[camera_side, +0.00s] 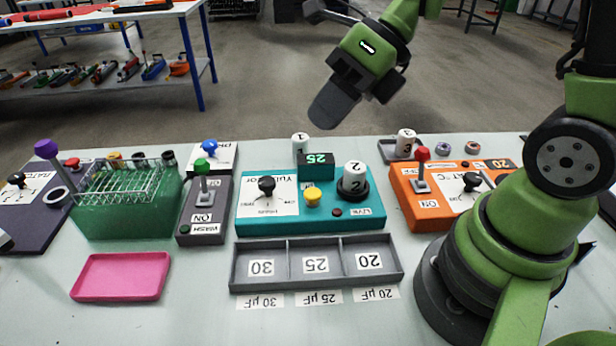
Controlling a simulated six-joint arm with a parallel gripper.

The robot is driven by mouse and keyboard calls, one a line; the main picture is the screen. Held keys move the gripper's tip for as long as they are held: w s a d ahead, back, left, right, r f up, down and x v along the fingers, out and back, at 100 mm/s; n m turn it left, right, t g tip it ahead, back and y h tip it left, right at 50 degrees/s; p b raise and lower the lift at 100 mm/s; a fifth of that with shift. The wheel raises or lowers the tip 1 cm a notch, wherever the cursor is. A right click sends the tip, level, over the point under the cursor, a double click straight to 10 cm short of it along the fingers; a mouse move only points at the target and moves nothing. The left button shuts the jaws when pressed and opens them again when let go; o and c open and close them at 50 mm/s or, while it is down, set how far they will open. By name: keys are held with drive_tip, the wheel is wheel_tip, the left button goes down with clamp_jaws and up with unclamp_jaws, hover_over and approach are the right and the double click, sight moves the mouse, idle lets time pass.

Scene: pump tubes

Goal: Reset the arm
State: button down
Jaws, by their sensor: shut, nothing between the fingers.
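My gripper (335,105) hangs in the air at the upper middle of the side view, above and behind the work table (200,320). It is dark grey, on a green arm. Its fingers are together with nothing between them. It touches nothing. My arm reaches up from its base on the right of the table and runs out of the top of the view.
Below stand a teal box (262,213) with knobs and a white cylinder, an orange box (410,208), a grey switch box (202,220), a green tube rack (125,215), a grey three-compartment tray (316,283) and a pink tray (120,294). The table's front is mostly clear.

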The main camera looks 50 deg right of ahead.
drive_tip(key=s+d+r+n+t+h, duration=0.1)
drive_tip(key=s+r+n, duration=0.3)
drive_tip(key=n, duration=1)
drive_tip(key=s+d+r+n+t+h, duration=0.2)
drive_tip(key=s+r+n+h, duration=0.2)
drive_tip(key=n, duration=1.1)
drive_tip(key=shift+s+d+r, duration=0.3)
drive_tip(key=shift+s+r, duration=0.05)
drive_tip(key=shift+s, duration=0.6)
